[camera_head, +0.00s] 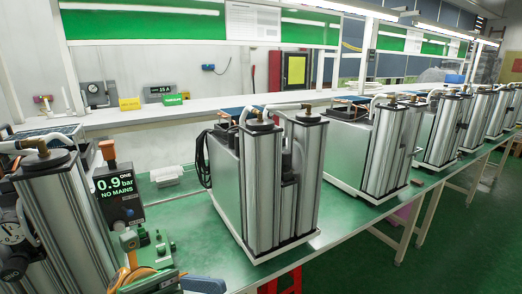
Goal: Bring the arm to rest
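Neither of my grippers shows in the head view, and I see no arm that I can be sure is mine. A unit with tall silver sieve columns (265,190) stands upright on a white base on the green bench. Another silver column unit (68,215) stands at the left, cut off by the frame edge. An orange and teal device (150,262) sits at the bottom edge, partly cut off.
The green bench (190,225) has bare room between the left unit and the middle one. More column units (375,150) line the bench to the right. A white shelf (215,108) runs behind. A round gauge (12,232) is at the left edge.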

